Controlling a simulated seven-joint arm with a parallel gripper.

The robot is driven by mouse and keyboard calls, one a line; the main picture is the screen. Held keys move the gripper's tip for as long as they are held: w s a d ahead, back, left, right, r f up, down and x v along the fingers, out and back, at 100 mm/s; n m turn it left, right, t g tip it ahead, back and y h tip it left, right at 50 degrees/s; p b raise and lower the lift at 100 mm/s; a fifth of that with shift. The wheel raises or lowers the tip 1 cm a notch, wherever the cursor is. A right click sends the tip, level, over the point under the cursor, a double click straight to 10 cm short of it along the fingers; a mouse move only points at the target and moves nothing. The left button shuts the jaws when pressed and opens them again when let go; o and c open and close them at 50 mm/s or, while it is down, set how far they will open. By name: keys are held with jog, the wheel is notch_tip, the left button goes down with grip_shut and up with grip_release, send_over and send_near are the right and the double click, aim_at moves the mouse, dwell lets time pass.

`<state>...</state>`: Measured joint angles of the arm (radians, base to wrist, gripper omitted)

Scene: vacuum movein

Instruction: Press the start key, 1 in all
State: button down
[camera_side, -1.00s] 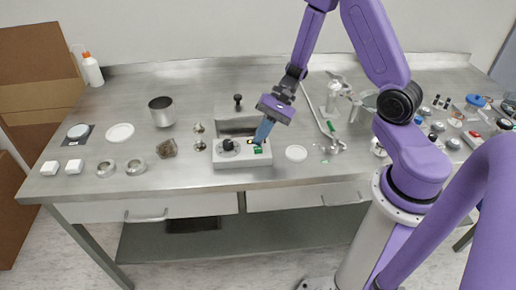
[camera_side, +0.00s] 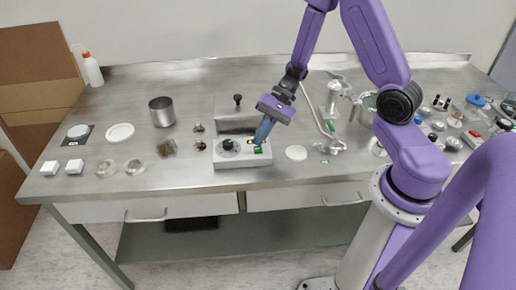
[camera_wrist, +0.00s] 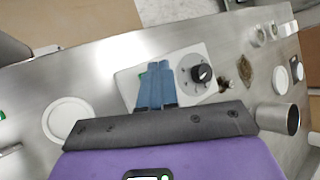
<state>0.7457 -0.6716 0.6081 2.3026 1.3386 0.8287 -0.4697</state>
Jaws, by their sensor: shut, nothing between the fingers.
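The white control box (camera_side: 228,158) stands near the front edge of the bench, with a black dial (camera_side: 228,144) on its left and a green key (camera_side: 258,149) on its right. My gripper (camera_side: 259,142) is shut and empty, its blue fingers pointing down at the green key. The fingertips are at or just over the key; I cannot tell whether they touch it. In the wrist view the shut fingers (camera_wrist: 157,68) cover most of the key, and a sliver of green (camera_wrist: 142,77) shows beside them. The dial (camera_wrist: 201,73) is clear of the fingers.
A metal chamber with a black-knobbed lid (camera_side: 238,103) stands right behind the box. A white disc (camera_side: 296,153) lies to its right. Small metal fittings (camera_side: 199,137) and a steel cup (camera_side: 162,111) stand to the left. A tube and clamp (camera_side: 325,125) stand to the right.

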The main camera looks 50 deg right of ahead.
dwell(0.7)
jog(key=shift+f, duration=0.4)
jog(key=shift+f, duration=0.35)
dwell(0.5)
dwell(0.4)
jog(key=shift+r, duration=0.75)
jog(key=shift+r, duration=2.55)
